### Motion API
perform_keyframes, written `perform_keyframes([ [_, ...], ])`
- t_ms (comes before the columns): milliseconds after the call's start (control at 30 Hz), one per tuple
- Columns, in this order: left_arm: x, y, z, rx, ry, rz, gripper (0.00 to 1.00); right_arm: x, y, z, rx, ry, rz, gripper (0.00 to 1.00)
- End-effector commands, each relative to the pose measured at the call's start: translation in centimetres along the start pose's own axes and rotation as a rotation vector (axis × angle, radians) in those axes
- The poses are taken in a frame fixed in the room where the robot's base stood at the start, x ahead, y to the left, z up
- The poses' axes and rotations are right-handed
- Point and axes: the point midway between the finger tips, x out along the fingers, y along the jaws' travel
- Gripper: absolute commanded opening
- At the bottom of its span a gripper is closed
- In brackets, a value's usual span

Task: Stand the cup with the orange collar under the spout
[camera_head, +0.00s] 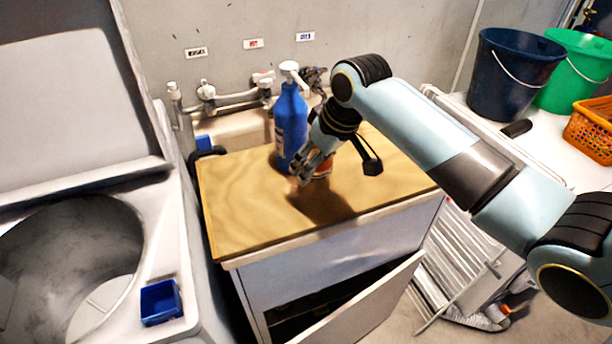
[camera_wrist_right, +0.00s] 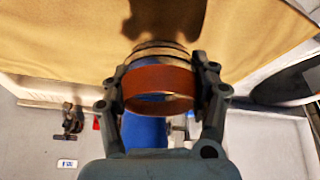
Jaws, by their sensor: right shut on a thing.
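The cup with the orange collar (camera_head: 323,171) shows only partly in the head view, behind my right gripper (camera_head: 312,172). In the right wrist view the collar (camera_wrist_right: 160,78) sits between the two fingers, which are shut on the cup from both sides. A blue pump bottle (camera_head: 291,128) with a white head and spout (camera_head: 289,67) stands on the wooden top, just left of and behind the gripper. Its blue body also shows beyond the cup in the wrist view (camera_wrist_right: 146,131). I cannot tell whether the cup touches the top. My left gripper is out of view.
The wooden cabinet top (camera_head: 243,218) is bare at the front and left. A sink with taps (camera_head: 207,92) lies behind it. A small blue box (camera_head: 161,302) sits on the washer at left. Buckets (camera_head: 514,75) and an orange basket (camera_head: 590,131) stand at right.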

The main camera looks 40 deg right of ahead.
Motion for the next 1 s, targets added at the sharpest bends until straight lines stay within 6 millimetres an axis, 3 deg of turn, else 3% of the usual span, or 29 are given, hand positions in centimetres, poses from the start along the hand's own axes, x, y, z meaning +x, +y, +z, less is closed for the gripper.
perform_keyframes([
  [167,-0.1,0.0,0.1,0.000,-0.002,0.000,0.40,1.7,-0.6,-1.3,0.001,0.001,0.000,0.39],
  [500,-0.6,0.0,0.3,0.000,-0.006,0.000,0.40,5.5,-0.6,0.2,0.000,-0.001,0.001,0.39],
  [867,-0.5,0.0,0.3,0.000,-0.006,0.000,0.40,5.8,-0.6,0.4,0.000,0.000,0.001,0.39],
  [900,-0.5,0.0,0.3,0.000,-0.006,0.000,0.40,5.8,-0.6,0.4,0.000,0.000,0.001,0.66],
  [1000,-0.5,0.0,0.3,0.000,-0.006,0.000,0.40,5.8,-0.6,0.3,0.000,0.000,0.001,0.80],
])
